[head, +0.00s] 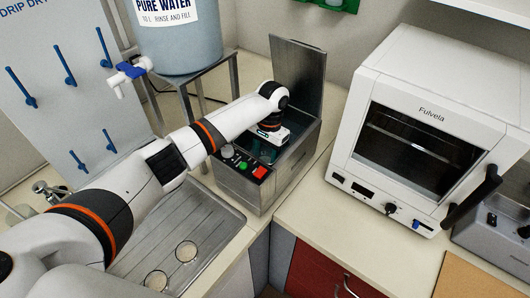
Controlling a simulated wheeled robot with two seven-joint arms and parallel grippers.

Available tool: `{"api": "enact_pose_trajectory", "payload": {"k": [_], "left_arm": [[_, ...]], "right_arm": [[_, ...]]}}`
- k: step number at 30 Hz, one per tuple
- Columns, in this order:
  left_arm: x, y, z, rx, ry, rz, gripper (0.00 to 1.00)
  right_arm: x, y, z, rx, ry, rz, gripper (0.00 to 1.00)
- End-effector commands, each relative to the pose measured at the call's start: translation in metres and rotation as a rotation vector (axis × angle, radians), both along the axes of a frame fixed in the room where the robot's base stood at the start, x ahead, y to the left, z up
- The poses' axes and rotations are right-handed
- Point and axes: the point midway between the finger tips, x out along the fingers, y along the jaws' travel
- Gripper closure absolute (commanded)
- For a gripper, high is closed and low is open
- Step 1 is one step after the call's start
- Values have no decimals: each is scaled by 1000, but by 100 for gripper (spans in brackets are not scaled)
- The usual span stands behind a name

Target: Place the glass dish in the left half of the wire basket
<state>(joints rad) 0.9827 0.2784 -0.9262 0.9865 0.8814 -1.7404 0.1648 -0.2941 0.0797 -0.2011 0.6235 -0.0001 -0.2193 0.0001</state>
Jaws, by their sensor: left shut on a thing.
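My left gripper (268,143) reaches down into the open steel bath (285,185), in its upper part as seen here. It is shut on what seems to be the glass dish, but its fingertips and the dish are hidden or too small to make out. The wire basket cannot be made out clearly inside the bath. Two other round glass dishes, a farther one (186,251) and a nearer one (156,280), lie on the ribbed drainboard (205,215). My right gripper is not in view.
The bath's lid (298,70) stands open behind it. Its front has a green and a red button. A white oven (430,125) stands right, a water tank (178,40) back left, a pegged drying board (60,75) far left. Bare counter (312,215) lies between bath and oven.

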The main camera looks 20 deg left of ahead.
Motion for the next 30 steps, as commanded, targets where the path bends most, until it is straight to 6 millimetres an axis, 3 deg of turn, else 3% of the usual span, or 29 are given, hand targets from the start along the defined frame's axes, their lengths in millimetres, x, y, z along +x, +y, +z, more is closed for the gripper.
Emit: {"api": "enact_pose_trajectory", "payload": {"k": [4,5,9,20,23,30], "left_arm": [[0,0,-3,-1,1,0,72],[0,0,-3,-1,0,0,47],[0,0,-3,-1,0,0,28],[1,0,4,-1,-3,0,28],[4,-1,17,-2,-3,0,28],[11,-5,69,-3,-4,-1,28]], "right_arm": [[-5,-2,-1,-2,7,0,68],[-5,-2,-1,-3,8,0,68],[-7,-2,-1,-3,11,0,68],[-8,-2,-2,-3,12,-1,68],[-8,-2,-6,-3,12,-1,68],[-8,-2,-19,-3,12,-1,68]]}}
